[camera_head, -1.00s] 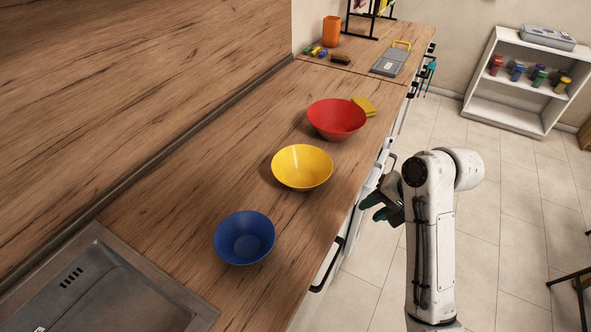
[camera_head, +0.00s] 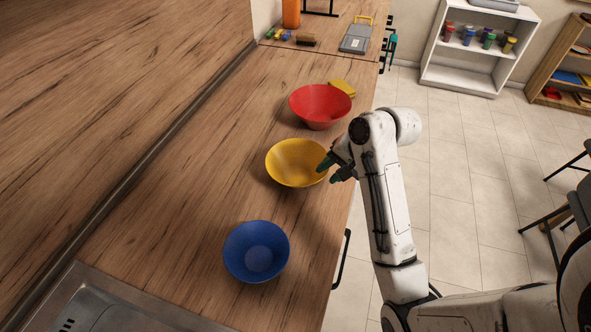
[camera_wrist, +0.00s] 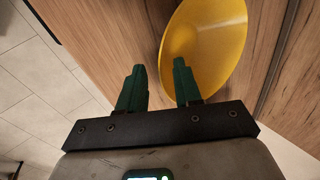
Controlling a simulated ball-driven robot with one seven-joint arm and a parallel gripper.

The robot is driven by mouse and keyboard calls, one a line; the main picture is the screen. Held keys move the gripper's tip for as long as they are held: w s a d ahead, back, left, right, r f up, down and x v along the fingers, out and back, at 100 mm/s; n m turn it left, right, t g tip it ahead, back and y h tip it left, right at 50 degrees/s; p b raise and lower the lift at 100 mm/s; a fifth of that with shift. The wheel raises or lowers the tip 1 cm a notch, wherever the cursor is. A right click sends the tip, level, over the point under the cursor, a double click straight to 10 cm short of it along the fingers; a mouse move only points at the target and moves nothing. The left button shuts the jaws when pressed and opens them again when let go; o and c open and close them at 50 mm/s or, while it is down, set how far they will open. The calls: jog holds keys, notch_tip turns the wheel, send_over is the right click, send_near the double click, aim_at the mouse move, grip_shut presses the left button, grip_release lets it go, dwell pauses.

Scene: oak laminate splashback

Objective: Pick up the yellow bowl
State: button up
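The yellow bowl (camera_head: 294,163) stands upright and empty on the wooden counter, between the red bowl and the blue bowl. My gripper (camera_head: 330,170) is at the bowl's right side in the head view, with its green fingers close to the rim. In the wrist view the yellow bowl (camera_wrist: 205,45) lies ahead, and its rim is by the right finger. My gripper (camera_wrist: 160,75) is open there, with a gap between the fingers and nothing held. I cannot tell whether a finger touches the rim.
A red bowl (camera_head: 320,104) stands just behind, with a yellow sponge (camera_head: 342,88) beside it. A blue bowl (camera_head: 257,251) is in front, near the sink (camera_head: 100,312). A wooden splashback (camera_head: 110,90) borders the left. Open floor lies right.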

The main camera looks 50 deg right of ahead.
aim_at(320, 175)
jog(key=x, duration=0.3)
jog(key=d+x, duration=0.1)
jog(key=x, duration=0.1)
jog(key=shift+w+p, duration=0.35)
jog(key=shift+w+a+f, duration=0.1)
jog(key=shift+w+f, duration=0.15)
jog(key=shift+f, duration=0.2)
jog(key=shift+c, duration=0.4)
grip_shut()
